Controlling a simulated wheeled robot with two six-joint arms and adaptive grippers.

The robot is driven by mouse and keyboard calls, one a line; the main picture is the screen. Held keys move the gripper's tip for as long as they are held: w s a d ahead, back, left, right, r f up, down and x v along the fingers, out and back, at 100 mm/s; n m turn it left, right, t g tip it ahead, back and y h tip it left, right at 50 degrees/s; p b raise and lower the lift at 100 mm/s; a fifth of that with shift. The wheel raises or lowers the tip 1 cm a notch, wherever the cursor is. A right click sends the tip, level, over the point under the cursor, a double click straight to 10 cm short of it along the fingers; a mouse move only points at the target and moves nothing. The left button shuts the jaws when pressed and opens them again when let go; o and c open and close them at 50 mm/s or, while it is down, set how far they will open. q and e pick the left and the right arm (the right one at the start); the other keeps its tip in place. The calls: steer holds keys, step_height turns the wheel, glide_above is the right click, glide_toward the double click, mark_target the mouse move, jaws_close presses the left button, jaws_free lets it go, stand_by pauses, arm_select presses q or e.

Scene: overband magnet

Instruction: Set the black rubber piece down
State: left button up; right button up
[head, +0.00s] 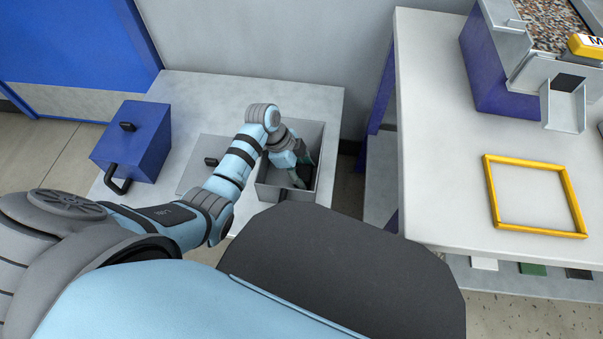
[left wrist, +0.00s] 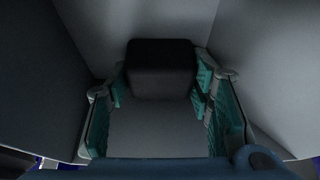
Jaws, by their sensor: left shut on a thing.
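The black rubber piece (left wrist: 162,66) is a dark block between the fingertips of my left gripper (left wrist: 160,88) in the left wrist view. The teal finger pads sit on either side of it, and the gripper is shut on it. In the head view my left gripper (head: 301,172) reaches down inside an open grey bin (head: 318,137), and the piece cannot be made out there. The bin's pale walls surround the piece in the left wrist view. Whether the piece touches the bin floor I cannot tell. My right gripper is not in view.
A grey lid (head: 195,172) with a black handle lies left of the bin. A closed blue box (head: 135,145) stands further left. On the right, a table holds a yellow frame (head: 492,195) and a machine with a metal chute (head: 562,110). Its middle is clear.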

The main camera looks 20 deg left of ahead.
arm_select(q)
steer(key=o, duration=0.9)
steer(key=shift+o, duration=0.2)
steer(key=shift+r, duration=0.2)
steer(key=p+v, duration=0.6)
steer(key=v, duration=0.5)
steer(key=shift+a+r, duration=0.2)
steer(key=shift+r, duration=0.15)
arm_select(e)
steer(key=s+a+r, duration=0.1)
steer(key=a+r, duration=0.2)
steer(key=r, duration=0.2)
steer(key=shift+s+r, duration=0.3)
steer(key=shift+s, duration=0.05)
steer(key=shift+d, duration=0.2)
